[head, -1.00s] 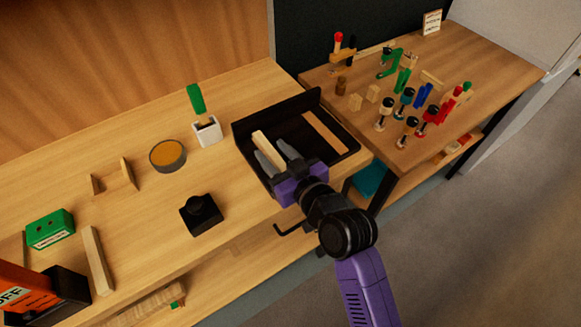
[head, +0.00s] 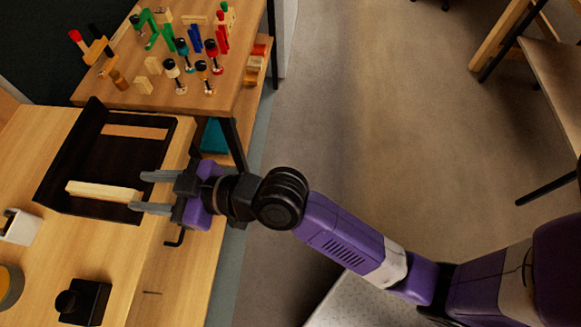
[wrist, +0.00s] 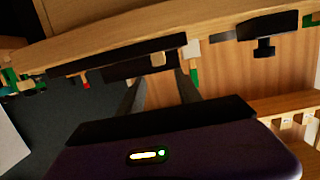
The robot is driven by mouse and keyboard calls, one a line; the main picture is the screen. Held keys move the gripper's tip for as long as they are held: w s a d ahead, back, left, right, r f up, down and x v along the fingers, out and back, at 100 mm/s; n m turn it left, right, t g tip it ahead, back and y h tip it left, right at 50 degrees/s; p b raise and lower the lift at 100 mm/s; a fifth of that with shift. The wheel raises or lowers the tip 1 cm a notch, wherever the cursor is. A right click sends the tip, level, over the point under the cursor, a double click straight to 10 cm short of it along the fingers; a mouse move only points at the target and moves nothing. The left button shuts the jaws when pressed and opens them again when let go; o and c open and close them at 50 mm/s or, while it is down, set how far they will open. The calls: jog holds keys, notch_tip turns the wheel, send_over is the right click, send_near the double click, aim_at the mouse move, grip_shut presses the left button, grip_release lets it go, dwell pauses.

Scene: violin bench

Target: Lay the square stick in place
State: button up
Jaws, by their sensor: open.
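A pale square stick (head: 103,190) lies in the black tray (head: 60,150), along its near side in the head view. My gripper (head: 139,192) is open at the tray's front edge. Its fingertips are apart, one on each side of the stick's end in the picture; I cannot tell whether they touch it. In the wrist view my two fingers (wrist: 158,92) stand apart with nothing between them. A small pale piece (wrist: 157,59) shows beyond them, possibly the stick's end.
A flat wooden strip (head: 135,131) lies in the tray's other side. A black block with a knob (head: 84,302) and a white holder (head: 19,227) stand on the bench. A side table (head: 215,95) holds clamps and small blocks. Open floor (head: 340,110) lies right.

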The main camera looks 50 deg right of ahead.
jog(key=s+d+f+m+t+h, duration=0.1)
jog(key=s+d+f+m+h, duration=0.45)
jog(key=s+d, duration=0.85)
jog(key=s+d+r+h, duration=0.1)
jog(key=s+d+r, duration=0.1)
jog(key=s, duration=0.6)
jog(key=s+d+r+m+h, duration=0.1)
jog(key=s+d+r+h, duration=0.1)
jog(key=s, duration=0.6)
jog(key=shift+s+t, duration=0.15)
jog(key=shift+t, duration=0.25)
jog(key=shift+f, duration=0.1)
